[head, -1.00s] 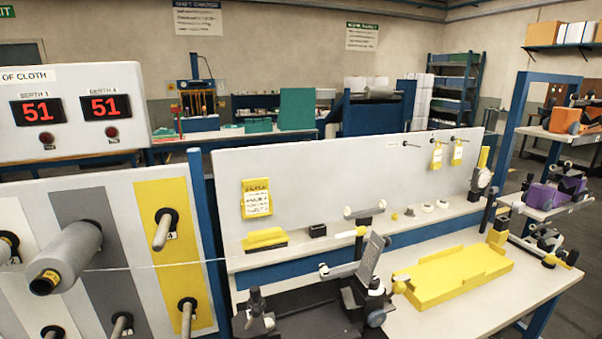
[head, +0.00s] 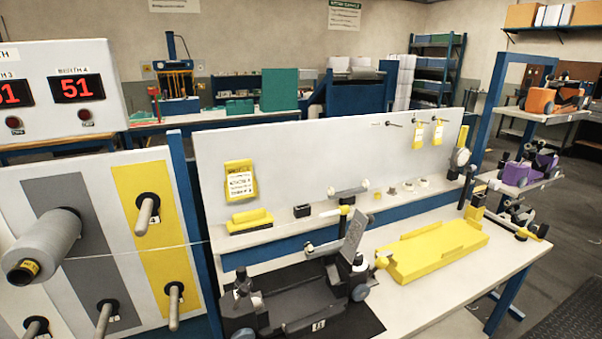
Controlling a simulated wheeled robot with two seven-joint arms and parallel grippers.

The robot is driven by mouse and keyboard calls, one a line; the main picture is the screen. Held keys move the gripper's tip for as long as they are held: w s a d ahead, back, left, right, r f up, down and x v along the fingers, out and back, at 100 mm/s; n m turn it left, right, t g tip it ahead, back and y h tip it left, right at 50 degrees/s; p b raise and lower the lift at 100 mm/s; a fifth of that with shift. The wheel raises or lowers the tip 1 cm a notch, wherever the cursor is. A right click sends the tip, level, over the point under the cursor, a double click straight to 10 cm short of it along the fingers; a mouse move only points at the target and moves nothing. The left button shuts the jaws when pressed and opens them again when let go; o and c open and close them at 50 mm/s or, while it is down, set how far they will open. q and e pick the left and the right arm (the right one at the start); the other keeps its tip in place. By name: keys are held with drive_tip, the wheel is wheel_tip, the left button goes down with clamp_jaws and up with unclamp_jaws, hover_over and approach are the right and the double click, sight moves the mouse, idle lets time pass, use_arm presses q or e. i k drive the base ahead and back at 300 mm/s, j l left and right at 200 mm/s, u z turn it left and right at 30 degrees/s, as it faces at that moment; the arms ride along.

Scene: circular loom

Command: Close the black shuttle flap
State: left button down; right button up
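The black shuttle (head: 290,309) lies on a dark mat (head: 366,325) on the near part of the bench, at the bottom middle of the head view. Its flap (head: 355,233), a grey plate, stands up steeply and leans slightly to the right, so it is open. A light-tipped grey arm piece reaches left beside the flap's base. Neither of my grippers shows in the head view, and nothing is touching the flap.
A yellow tray (head: 415,268) lies right of the shuttle on the white bench (head: 440,291). At left a grey roll (head: 46,246) sits on a peg, with a thin thread running right. A ledge behind holds a yellow-topped block (head: 250,218) and small parts.

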sight(356, 227)
drive_tip(key=i+l+u, duration=0.2)
drive_tip(key=l+u, duration=0.2)
drive_tip(key=l, duration=0.35)
drive_tip(key=i+l+u, duration=0.1)
drive_tip(key=l+u, duration=0.35)
drive_tip(key=l, duration=0.35)
drive_tip(key=l+u, duration=0.4)
drive_tip(key=l, duration=0.35)
drive_tip(key=k+l+u, duration=0.2)
drive_tip(key=l+u, duration=0.2)
drive_tip(key=l, duration=0.4)
